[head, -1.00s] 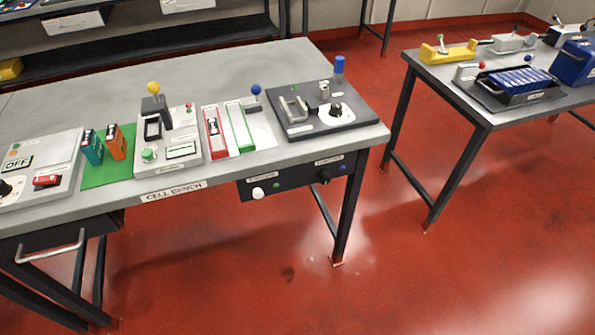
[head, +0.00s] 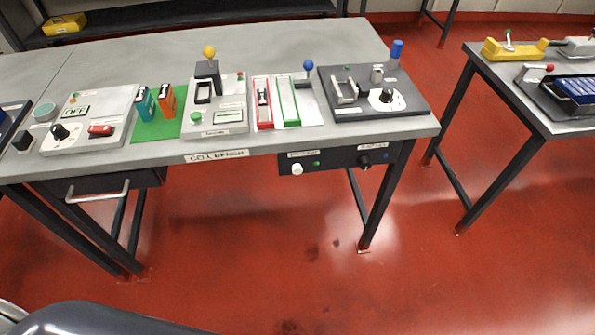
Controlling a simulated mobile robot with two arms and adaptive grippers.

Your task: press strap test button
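No label that reads as strap test shows, so I cannot tell which control is the strap test button. The cell bench (head: 216,155) carries a pale tester (head: 219,121) with a green button (head: 196,117) and a yellow-knobbed lever (head: 209,53). A black panel (head: 345,158) under the bench's front edge has a white round knob (head: 297,169), a small green spot and a dark knob (head: 364,160). Neither gripper is in view. A dark, rounded part of my own body shows at the bottom left.
The bench also holds an OFF-marked unit (head: 90,118), a green mat (head: 157,129) with teal and orange cells, red and green trays (head: 289,112), and a dark fixture (head: 360,103). A second table (head: 545,120) stands at right. The red floor between is open.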

